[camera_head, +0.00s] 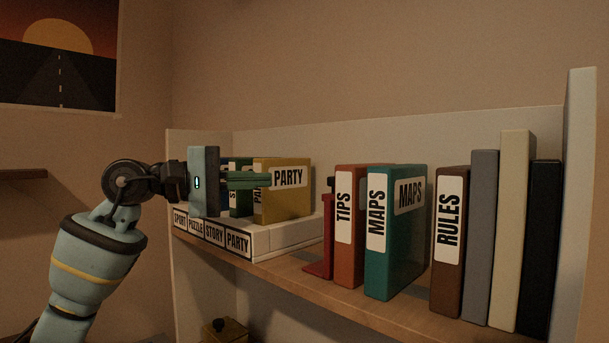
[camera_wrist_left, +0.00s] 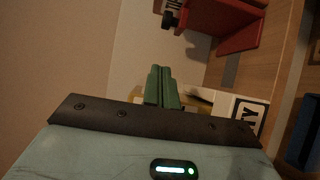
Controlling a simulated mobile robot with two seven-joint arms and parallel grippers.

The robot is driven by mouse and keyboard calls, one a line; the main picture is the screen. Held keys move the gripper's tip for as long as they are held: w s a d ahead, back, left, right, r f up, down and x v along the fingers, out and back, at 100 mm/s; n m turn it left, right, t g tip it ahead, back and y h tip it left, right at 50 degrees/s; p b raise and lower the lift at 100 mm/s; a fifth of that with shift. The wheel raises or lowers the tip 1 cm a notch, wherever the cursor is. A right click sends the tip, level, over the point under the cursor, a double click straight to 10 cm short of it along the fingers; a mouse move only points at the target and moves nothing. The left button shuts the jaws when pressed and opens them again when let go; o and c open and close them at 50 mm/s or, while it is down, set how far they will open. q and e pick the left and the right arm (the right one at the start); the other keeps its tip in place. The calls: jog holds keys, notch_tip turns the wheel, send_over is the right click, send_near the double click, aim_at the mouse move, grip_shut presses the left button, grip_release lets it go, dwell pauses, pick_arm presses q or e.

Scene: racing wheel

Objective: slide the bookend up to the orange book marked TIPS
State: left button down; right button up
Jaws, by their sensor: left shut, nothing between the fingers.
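The red bookend (camera_head: 327,235) stands upright on the shelf just left of the orange TIPS book (camera_head: 347,262). Its black knob shows at the top, and its flat red foot lies on the shelf. I cannot tell whether bookend and book touch. My left gripper (camera_head: 268,180) is shut and empty, its green fingers pointing right in front of the yellow PARTY box, left of the bookend and apart from it. In the left wrist view, the shut fingers (camera_wrist_left: 162,70) point toward the bookend (camera_wrist_left: 222,22), with a gap between. My right gripper is not in view.
A white tray (camera_head: 285,237) labelled SPORT, PUZZLE, STORY, PARTY holds the yellow PARTY box (camera_head: 290,203) and other boxes. Teal MAPS (camera_head: 402,245) stands right of TIPS. Brown RULES (camera_head: 448,285) and several plain books stand farther right, after a gap. The shelf's front strip (camera_head: 345,300) is bare.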

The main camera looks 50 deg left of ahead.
pick_arm(q)
jog(key=w+d+p, duration=0.3)
jog(key=w+d, duration=0.3)
dwell(0.3)
jog(key=shift+d, duration=0.15)
jog(key=shift+w+d+b, duration=0.25)
jog(key=shift+d+b, duration=0.05)
jog(key=shift+d, duration=0.25)
